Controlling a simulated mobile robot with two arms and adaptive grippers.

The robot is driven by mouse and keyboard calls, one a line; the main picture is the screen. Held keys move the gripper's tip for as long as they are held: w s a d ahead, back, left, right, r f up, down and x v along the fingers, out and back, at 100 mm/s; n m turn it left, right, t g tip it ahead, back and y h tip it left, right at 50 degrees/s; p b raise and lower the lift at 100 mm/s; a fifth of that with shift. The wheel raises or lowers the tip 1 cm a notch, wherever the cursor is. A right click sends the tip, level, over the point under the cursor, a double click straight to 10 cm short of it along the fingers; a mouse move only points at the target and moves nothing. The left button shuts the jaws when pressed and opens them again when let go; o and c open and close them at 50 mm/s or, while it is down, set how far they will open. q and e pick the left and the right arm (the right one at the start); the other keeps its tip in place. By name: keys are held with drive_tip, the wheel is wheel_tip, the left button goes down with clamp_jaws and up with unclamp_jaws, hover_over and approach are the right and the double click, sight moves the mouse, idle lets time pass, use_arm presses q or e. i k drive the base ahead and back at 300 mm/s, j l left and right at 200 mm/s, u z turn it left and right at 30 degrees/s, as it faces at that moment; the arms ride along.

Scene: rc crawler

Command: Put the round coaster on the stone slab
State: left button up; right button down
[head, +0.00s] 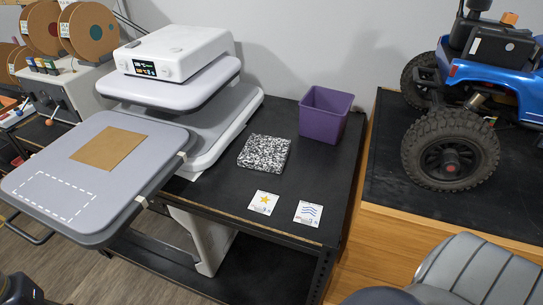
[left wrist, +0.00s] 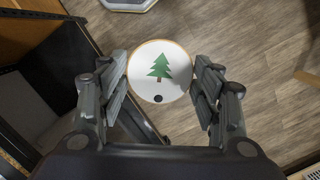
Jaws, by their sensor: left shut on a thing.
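The round coaster (left wrist: 175,82) is white with a thin brown rim, a green tree and a dark dot. In the left wrist view it sits between the fingers of my left gripper (left wrist: 161,85), which is shut on its two sides, with wooden floor below. The coaster does not show in the head view. The stone slab (head: 264,153), a black-and-white speckled square, lies flat on the black bench top in the head view, with nothing on top of it. My right gripper is in neither view.
A purple bin (head: 325,113) stands behind the slab at right. Two small cards, one with a star (head: 264,202) and one with waves (head: 308,213), lie in front. A heat press (head: 180,60) with a grey platen (head: 60,165) stands left. A blue crawler (head: 490,80) is right.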

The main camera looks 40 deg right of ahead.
sight(266, 149)
drive_tip(key=k+z, duration=0.3)
drive_tip(key=k+l+z, duration=0.1)
drive_tip(key=k+z, duration=0.15)
drive_tip(key=i+z, duration=0.25)
drive_tip(key=z, duration=0.15)
drive_tip(key=i+j+z, duration=0.2)
drive_tip(key=z, duration=0.25)
drive_tip(key=i+j+z, duration=0.2)
drive_tip(key=z, duration=0.2)
drive_tip(key=i+j, duration=0.35)
drive_tip(key=j, duration=0.25)
